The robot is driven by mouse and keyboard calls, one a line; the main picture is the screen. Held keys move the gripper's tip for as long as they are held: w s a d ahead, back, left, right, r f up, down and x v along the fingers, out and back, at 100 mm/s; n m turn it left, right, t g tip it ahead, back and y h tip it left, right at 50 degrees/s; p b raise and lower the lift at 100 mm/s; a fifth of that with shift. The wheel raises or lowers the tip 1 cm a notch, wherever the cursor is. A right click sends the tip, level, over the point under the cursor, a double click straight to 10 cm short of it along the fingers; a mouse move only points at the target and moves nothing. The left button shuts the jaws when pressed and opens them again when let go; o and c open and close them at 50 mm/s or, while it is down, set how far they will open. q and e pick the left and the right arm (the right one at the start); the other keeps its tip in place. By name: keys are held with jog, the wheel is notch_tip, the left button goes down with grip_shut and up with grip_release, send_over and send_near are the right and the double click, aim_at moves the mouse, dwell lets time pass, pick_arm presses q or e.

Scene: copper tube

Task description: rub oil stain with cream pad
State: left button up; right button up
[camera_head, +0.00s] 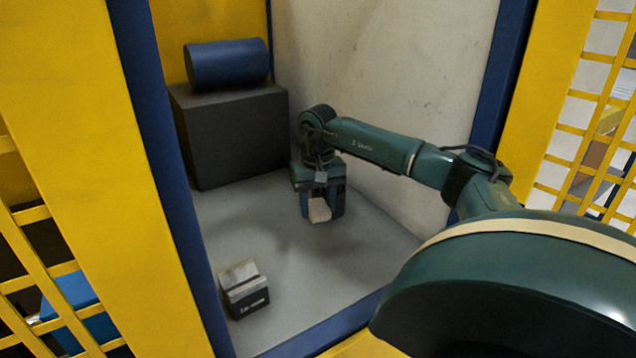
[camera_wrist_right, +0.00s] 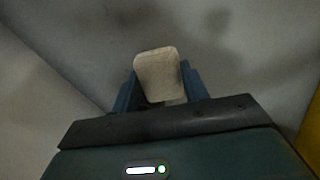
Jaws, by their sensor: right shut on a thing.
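My right gripper (camera_head: 321,212) is shut on the cream pad (camera_head: 319,210), low over the grey floor of the cell. In the right wrist view the pad (camera_wrist_right: 158,76) sits between the two blue fingers of the gripper (camera_wrist_right: 162,88). I cannot tell whether the pad touches the floor. A dark smudge shows on the grey surface (camera_wrist_right: 215,45) beyond the pad in that view; I cannot tell whether it is the oil stain or a shadow. My left gripper is not in view.
A dark block (camera_head: 230,140) with a blue cylinder (camera_head: 227,64) on top stands at the back left. A small dark box with a lighter top (camera_head: 244,290) sits on the floor at front left. Blue posts (camera_head: 170,180) and a pale wall (camera_head: 400,70) bound the cell. Floor between is clear.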

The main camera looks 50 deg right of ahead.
jog(key=shift+r, duration=0.25)
jog(key=shift+r+p, duration=0.55)
jog(key=shift+r, duration=1)
